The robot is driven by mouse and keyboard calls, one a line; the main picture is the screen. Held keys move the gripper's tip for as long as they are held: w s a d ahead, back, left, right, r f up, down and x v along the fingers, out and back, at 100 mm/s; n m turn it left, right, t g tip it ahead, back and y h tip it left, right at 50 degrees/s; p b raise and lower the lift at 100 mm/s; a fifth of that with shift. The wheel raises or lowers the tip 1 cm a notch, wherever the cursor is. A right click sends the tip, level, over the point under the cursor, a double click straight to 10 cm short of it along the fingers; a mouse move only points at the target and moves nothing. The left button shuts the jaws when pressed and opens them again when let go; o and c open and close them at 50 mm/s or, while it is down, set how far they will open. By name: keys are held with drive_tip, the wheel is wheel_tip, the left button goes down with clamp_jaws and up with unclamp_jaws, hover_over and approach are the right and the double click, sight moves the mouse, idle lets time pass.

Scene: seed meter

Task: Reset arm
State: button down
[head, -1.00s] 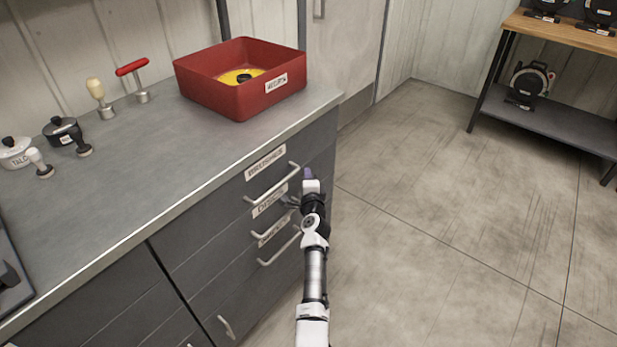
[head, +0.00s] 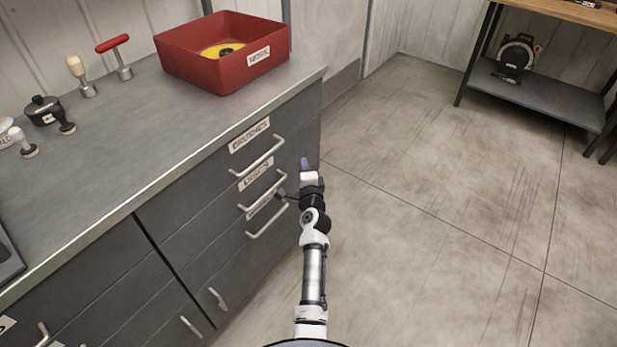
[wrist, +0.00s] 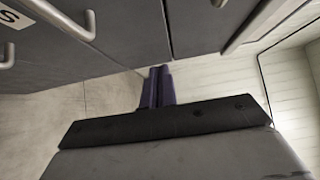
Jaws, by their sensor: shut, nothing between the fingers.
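My arm reaches forward over the floor in the head view, beside the right end of the grey drawer cabinet (head: 180,225). My gripper (head: 305,163) is at its far end, a little right of the drawer handles. In the wrist view the two purple fingers of my gripper (wrist: 157,88) lie together with nothing visible between them. The cabinet's dark fronts and bar handles show above the fingers in the wrist view.
The drawers are shut, with bar handles (head: 258,157) sticking out. A shelf (head: 540,92) stands at the back right. The floor on the right is clear.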

drive_tip(key=shift+s+d, duration=0.2)
drive_tip(key=shift+s, duration=0.95)
drive_tip(key=shift+s+d, duration=0.2)
drive_tip(key=shift+s, duration=0.9)
